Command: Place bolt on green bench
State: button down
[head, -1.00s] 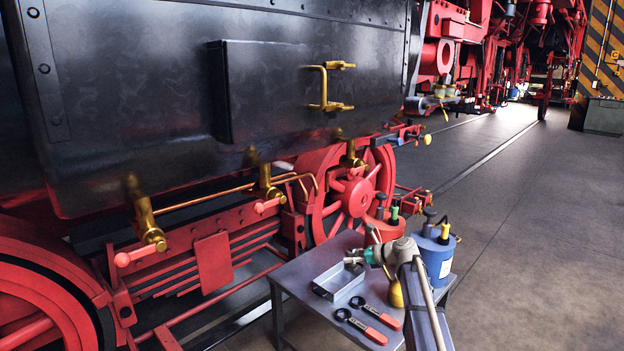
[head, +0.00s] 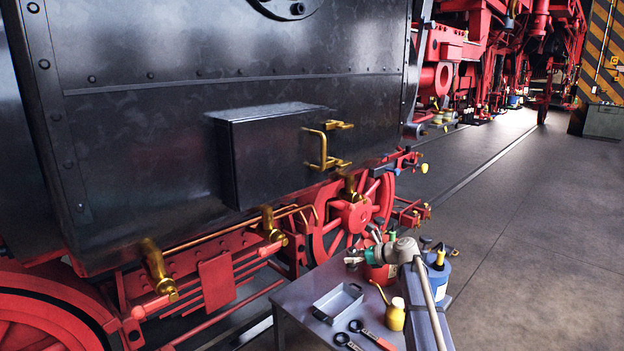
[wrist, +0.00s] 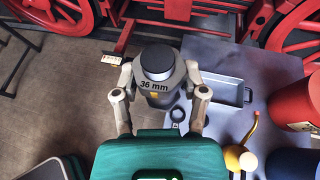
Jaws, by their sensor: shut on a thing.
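My gripper (wrist: 160,88) is shut on a dark, round-topped bolt (wrist: 155,62) marked "36 mm" in the wrist view. The bolt stands between the two fingers, its lower part partly hidden by them. In the head view my gripper (head: 352,258) is small, in the air above the far side of a grey table (head: 296,300). The bolt is too small to make out clearly there. I see no surface that is clearly a green bench.
On the table are a grey metal tray (head: 338,300), red-handled wrenches (head: 378,340) and a yellow oil can (head: 395,318). A red can (head: 378,274) and a blue can (head: 438,278) stand by its right side. The locomotive (head: 150,130) is close behind. Open floor (head: 540,230) lies right.

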aim_at(354, 248)
jog(key=shift+r+p, duration=2.65)
jog(key=shift+r, duration=0.55)
jog(key=shift+s, duration=0.15)
